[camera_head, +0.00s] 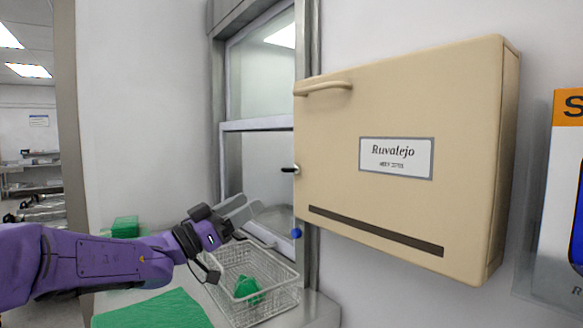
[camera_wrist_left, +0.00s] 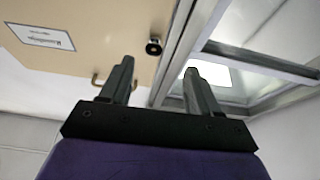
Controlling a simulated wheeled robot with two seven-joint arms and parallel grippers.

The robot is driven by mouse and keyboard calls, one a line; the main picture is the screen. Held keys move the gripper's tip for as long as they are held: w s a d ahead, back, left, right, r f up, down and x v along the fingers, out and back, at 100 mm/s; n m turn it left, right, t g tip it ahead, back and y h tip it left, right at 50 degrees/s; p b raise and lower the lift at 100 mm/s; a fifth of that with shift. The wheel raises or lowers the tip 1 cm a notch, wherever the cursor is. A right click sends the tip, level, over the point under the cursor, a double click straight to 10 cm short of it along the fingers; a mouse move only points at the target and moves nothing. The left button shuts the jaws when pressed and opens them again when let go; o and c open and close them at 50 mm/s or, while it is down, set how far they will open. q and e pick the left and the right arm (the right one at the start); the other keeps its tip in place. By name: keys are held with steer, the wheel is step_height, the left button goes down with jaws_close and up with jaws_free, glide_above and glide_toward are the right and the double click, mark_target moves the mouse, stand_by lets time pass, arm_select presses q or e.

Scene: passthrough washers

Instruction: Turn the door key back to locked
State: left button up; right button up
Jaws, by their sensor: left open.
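The door key (camera_head: 290,169) is a small dark piece at the left edge of the beige cabinet door (camera_head: 440,100), standing out to the left. In the left wrist view the key (camera_wrist_left: 154,46) shows as a dark knob with a pale ring, beyond and between the fingertips. Its exact turn angle is too small to tell. My left gripper (camera_head: 246,206) is open and empty, below and left of the key and apart from it. Its two fingers (camera_wrist_left: 159,68) show spread in the left wrist view. My right gripper is not in view.
A wire basket (camera_head: 268,315) with a green item (camera_head: 247,288) stands on the counter below the gripper. A metal-framed window (camera_head: 262,125) is behind it. The cabinet has a curved handle (camera_head: 322,88). A small blue ball (camera_head: 296,233) is below the key.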

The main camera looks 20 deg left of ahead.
mark_target(285, 170)
arm_select(q)
steer(key=r+p+x, duration=0.1)
steer(key=p+x, duration=0.4)
steer(key=x, duration=0.5)
steer(key=shift+s+d+r+m, duration=0.15)
steer(key=shift+r+m, duration=0.15)
steer(key=shift+r, duration=0.25)
steer(key=shift+s+r+h, duration=0.15)
steer(key=shift+s+h, duration=0.15)
steer(key=shift+s, duration=0.05)
steer(key=shift+c, duration=1.2)
steer(key=shift+s, duration=0.1)
steer(key=c, duration=0.8)
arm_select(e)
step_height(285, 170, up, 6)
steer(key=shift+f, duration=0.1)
